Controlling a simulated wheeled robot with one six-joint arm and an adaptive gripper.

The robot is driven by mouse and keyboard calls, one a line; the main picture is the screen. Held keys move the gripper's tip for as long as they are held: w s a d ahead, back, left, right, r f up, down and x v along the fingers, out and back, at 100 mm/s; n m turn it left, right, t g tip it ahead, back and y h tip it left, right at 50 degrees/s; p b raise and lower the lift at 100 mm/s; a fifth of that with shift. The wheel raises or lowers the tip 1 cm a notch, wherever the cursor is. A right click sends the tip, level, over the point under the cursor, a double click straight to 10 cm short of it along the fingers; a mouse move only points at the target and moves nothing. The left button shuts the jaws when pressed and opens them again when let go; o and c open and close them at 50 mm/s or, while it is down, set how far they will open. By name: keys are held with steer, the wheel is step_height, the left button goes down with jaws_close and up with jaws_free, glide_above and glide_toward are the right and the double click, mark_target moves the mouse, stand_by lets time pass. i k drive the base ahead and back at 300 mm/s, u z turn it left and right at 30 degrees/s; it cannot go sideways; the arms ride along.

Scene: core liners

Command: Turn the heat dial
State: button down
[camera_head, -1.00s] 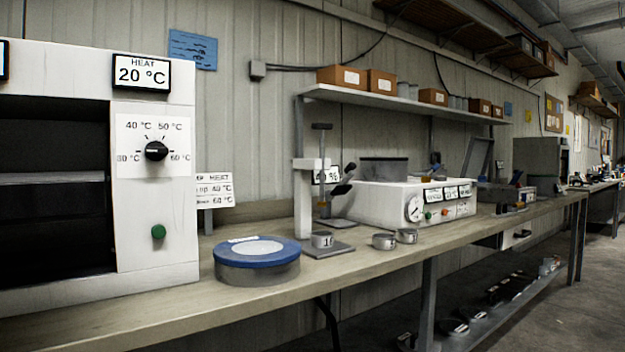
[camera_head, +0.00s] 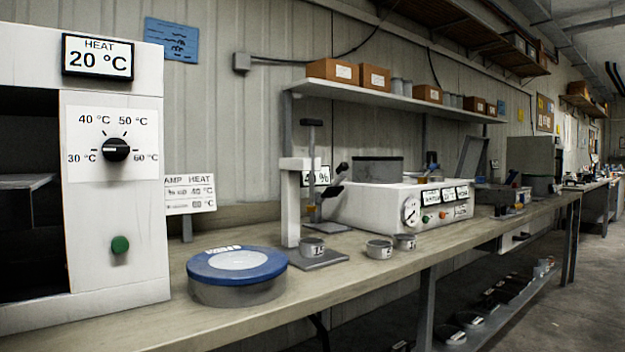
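The heat dial (camera_head: 116,149) is a round black knob on a white plate at the right of a white oven front (camera_head: 150,250). Marks for 30, 40, 50 and 60 °C stand around it. A pale pointer line shows on the knob, but I cannot tell surely which mark it points to. The display (camera_head: 98,57) above reads HEAT 20 °C. A green button (camera_head: 120,245) sits below the dial. The oven's dark opening (camera_head: 30,130) is at the left edge. My gripper is not in view.
A wooden bench (camera_head: 230,325) runs right. Floor (camera_head: 560,310) is clear at right.

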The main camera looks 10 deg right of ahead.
mark_target(115, 150)
steer(key=u, duration=1.25)
steer(key=k, duration=0.4)
steer(key=u, duration=0.3)
steer(key=i, duration=0.5)
steer(key=z, duration=0.05)
